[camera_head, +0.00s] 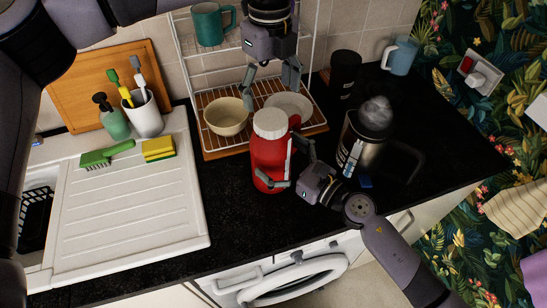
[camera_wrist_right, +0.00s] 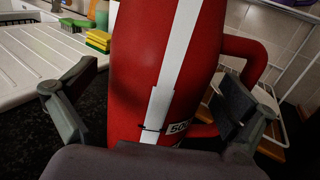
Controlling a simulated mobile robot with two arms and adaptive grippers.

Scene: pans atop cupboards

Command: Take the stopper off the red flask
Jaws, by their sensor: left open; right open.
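The red flask (camera_head: 268,161) stands upright on the black counter in front of the dish rack. Its white stopper (camera_head: 270,123) is on top. My left gripper (camera_head: 268,92) is open, pointing down, above and a little behind the stopper in the picture, apart from it. My right gripper (camera_head: 290,165) is open at the flask's lower right side, with its fingers either side of the body. In the right wrist view, the red flask (camera_wrist_right: 165,75) with its white stripe and red handle stands between the open fingers of the right gripper (camera_wrist_right: 160,100). The stopper is out of that view.
The wire dish rack (camera_head: 311,72) behind holds a cream bowl (camera_head: 227,117), plates and a teal mug (camera_head: 208,24). A white drainboard (camera_head: 130,205) with brush and sponge lies left. The counter in front of the flask is clear.

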